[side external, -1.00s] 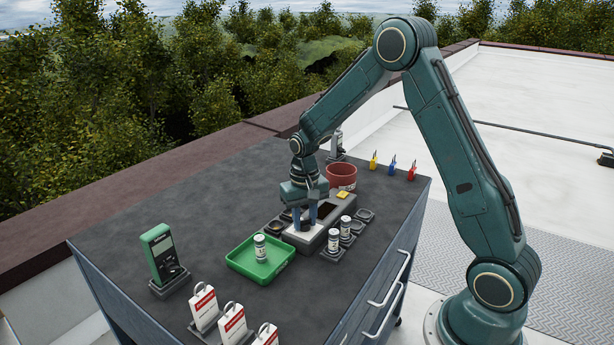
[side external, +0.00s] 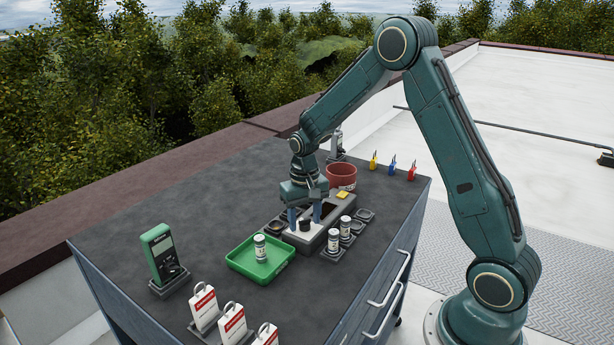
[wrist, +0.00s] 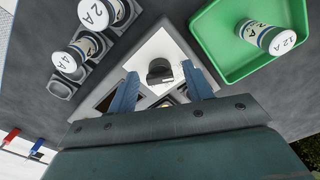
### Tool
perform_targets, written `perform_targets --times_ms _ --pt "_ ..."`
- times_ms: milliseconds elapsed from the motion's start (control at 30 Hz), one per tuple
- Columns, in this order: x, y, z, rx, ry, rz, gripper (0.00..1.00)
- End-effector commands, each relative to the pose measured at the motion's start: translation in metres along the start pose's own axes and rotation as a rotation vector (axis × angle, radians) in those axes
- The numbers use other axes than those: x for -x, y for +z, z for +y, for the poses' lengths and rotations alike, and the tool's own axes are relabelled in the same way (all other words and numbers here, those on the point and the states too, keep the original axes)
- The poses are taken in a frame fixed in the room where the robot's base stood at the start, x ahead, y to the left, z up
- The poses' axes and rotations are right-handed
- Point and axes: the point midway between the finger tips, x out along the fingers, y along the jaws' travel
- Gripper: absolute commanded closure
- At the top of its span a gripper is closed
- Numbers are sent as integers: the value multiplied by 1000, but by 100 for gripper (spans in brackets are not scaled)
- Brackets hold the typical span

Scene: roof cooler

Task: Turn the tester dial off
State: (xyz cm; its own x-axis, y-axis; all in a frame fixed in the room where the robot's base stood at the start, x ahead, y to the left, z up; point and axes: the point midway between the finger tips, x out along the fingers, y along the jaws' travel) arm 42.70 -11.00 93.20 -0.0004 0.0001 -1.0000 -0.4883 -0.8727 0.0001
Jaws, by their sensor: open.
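The tester dial (wrist: 159,71) is a dark round knob with a raised grip bar, on the white face (wrist: 150,52) of the grey tester block (side external: 322,237). The dial also shows in the side external view (side external: 305,225). My gripper (wrist: 160,78) is open, with its blue fingers spread wide on either side of the dial and just behind it in the wrist view. In the side external view my gripper (side external: 304,214) hangs pointing down over the block. No contact between fingers and dial shows.
A green tray (side external: 244,262) with a fuse labelled 12A (wrist: 274,37) stands beside the block. A green meter (side external: 162,254), red-labelled tags (side external: 232,323) and a red pot (side external: 341,177) stand around.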

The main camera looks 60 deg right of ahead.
Motion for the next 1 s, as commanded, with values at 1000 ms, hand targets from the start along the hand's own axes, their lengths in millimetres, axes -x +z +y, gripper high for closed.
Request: perform_targets --times_ms 1000 --pt "130 0 0 0 -1 3 49"
